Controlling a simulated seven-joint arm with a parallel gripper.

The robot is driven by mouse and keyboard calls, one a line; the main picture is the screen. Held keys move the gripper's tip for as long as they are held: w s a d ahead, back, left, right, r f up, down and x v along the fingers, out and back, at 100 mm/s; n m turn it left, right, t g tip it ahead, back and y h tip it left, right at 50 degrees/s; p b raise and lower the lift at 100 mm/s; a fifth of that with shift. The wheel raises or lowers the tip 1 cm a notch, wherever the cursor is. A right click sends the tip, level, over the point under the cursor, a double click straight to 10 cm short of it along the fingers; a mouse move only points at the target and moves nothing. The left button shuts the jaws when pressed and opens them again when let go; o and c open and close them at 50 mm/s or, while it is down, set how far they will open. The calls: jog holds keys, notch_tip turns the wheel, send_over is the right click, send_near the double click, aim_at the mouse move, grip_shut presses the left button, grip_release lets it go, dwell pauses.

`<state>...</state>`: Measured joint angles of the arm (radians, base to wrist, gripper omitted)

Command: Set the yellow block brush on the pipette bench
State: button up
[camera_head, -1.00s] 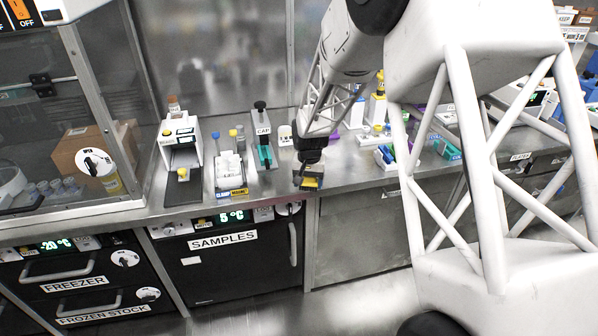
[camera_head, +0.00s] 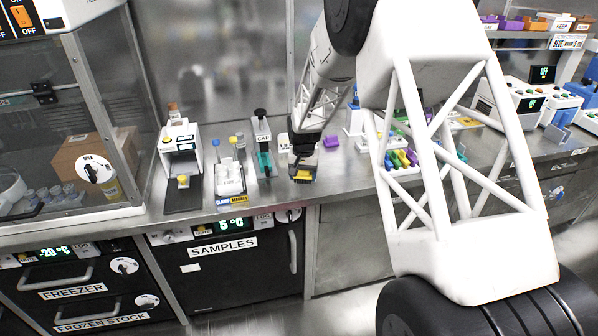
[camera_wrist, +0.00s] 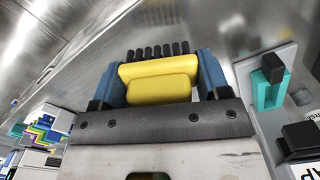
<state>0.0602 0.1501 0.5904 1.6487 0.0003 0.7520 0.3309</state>
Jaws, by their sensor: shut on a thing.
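The yellow block brush (camera_wrist: 160,80) shows in the wrist view as a yellow block with a row of short black bristles beyond it. My gripper (camera_wrist: 158,82) is shut on it, with a blue finger on each side. In the head view my gripper (camera_head: 303,175) hangs over the front part of the steel bench (camera_head: 345,188), and a bit of the yellow brush (camera_head: 302,178) shows below it. I cannot tell whether the brush touches the bench top. No label marks this bench as the pipette bench.
Left of my gripper stand a CAP device (camera_head: 262,140), a rack with tubes (camera_head: 229,178) and a white device (camera_head: 180,143). To the right, a purple block (camera_head: 332,142) and a rack of coloured items (camera_head: 402,160) stand partly behind my arm. Bare steel lies around the gripper's front.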

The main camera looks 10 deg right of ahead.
jog(key=shift+w+d+f, duration=0.1)
jog(key=shift+w+f, duration=0.1)
jog(key=shift+w, duration=1.8)
jog(key=shift+w+d+f, duration=0.1)
jog(key=shift+w+f, duration=0.05)
jog(key=shift+w, duration=1.8)
jog(key=shift+f, duration=0.1)
jog(key=shift+f, duration=1.65)
jog(key=shift+f, duration=0.15)
jog(key=o, duration=1.1)
jog(key=shift+r, duration=6.15)
